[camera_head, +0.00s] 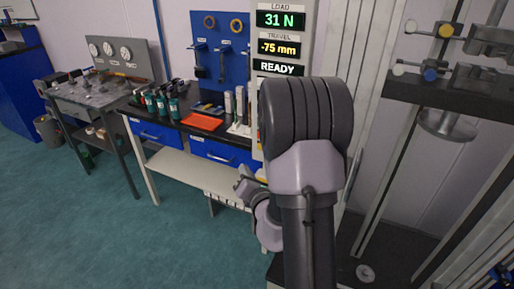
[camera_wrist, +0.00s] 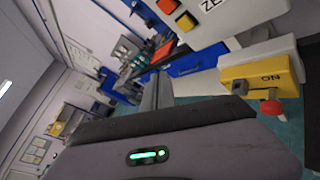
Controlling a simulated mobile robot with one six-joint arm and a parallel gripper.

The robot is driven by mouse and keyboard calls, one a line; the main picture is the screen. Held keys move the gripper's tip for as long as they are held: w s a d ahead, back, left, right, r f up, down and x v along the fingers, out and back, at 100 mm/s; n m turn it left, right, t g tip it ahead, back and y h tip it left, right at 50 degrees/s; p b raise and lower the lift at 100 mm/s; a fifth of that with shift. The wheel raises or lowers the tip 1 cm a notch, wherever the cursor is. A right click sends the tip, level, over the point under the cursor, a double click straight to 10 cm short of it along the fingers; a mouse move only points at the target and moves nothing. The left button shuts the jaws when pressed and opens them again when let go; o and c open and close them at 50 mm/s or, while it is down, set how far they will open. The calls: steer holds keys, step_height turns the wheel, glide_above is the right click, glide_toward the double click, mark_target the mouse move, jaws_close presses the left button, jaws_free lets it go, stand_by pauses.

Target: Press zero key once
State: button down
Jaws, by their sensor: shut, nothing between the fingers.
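The control panel (camera_wrist: 235,22) is at the top of the wrist view, cut off by the frame edge. It carries an orange-yellow key (camera_wrist: 186,22) beside the partial letters "ZE", and a red-orange key (camera_wrist: 167,5) further up. The word is cut off. My gripper (camera_wrist: 158,80) is shut and empty, below the keys in the wrist view and apart from them. In the head view, the panel display (camera_head: 281,40) reads load 31 N, travel -75 mm and READY. My arm hides the panel's keys and my gripper there.
A yellow box (camera_wrist: 262,75) marked ON with a red knob (camera_wrist: 271,107) is right of my gripper. A workbench (camera_head: 190,125) with bottles and a red tray (camera_head: 202,122) stands left of the panel. A test frame (camera_head: 440,95) stands at right. Open floor lies at left.

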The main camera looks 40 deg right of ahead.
steer(key=shift+w+d+p, duration=0.25)
steer(key=shift+w+d, duration=0.35)
steer(key=shift+d, duration=0.75)
steer(key=shift+w+d+p, duration=0.25)
steer(key=shift+w+d, duration=0.3)
steer(key=shift+d, duration=0.8)
steer(key=shift+w+d+p, duration=0.25)
steer(key=shift+w+d, duration=0.35)
steer(key=shift+d, duration=0.75)
steer(key=shift+w+d, duration=0.15)
steer(key=shift+d, duration=0.25)
steer(key=shift+w+d+p, duration=0.15)
steer(key=shift+d+p, duration=0.2)
steer(key=shift+p, duration=0.1)
steer(key=shift+a, duration=0.1)
steer(key=shift+s+a, duration=0.3)
steer(key=shift+a, duration=0.35)
